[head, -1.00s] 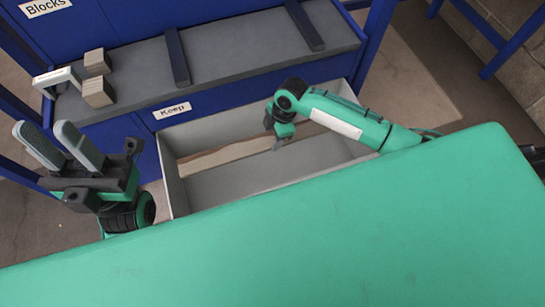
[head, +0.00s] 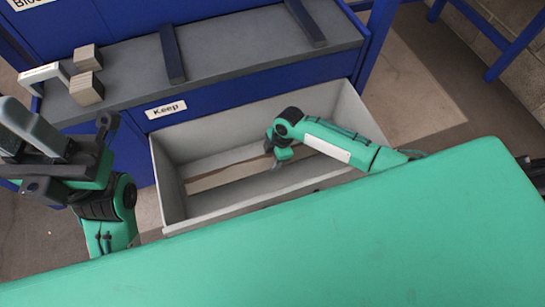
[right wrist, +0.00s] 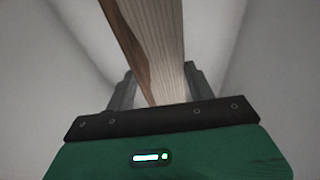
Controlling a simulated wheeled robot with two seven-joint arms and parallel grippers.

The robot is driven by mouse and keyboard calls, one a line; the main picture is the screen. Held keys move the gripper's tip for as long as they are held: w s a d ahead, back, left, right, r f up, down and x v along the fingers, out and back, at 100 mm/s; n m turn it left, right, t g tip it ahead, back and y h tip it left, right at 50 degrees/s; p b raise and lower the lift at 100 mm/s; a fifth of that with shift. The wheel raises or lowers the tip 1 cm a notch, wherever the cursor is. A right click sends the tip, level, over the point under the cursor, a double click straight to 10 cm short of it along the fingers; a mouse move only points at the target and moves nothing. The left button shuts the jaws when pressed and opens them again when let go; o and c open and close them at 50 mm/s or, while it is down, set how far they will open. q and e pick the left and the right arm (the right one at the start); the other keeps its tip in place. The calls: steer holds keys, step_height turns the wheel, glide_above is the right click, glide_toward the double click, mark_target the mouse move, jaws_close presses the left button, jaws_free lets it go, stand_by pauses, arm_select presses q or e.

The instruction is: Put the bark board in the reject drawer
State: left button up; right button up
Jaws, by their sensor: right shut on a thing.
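The bark board (head: 228,176) is a long pale wooden strip with a brown edge, lying lengthwise inside the outline of an open light-grey drawer (head: 168,190). I cannot tell whether it touches the drawer floor. My right gripper (head: 277,160) reaches into the drawer and is shut on the board. In the right wrist view the board (right wrist: 160,45) runs up between the fingers, brown on its left side. My left gripper (head: 22,118) is empty and open at the left edge, outside the drawer. The drawer's outer front is hidden from me.
A "Keep" label (head: 166,110) is on the blue front above the open drawer. The grey bench top (head: 230,60) carries two dark bars (head: 172,52), small wooden blocks (head: 87,88) and a white bracket-like thing (head: 40,75). A green surface (head: 300,245) fills the foreground.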

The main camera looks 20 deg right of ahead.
steer(key=shift+f, duration=0.55)
steer(key=o, duration=1.2)
steer(key=shift+c, duration=0.2)
steer(key=shift+r, duration=0.1)
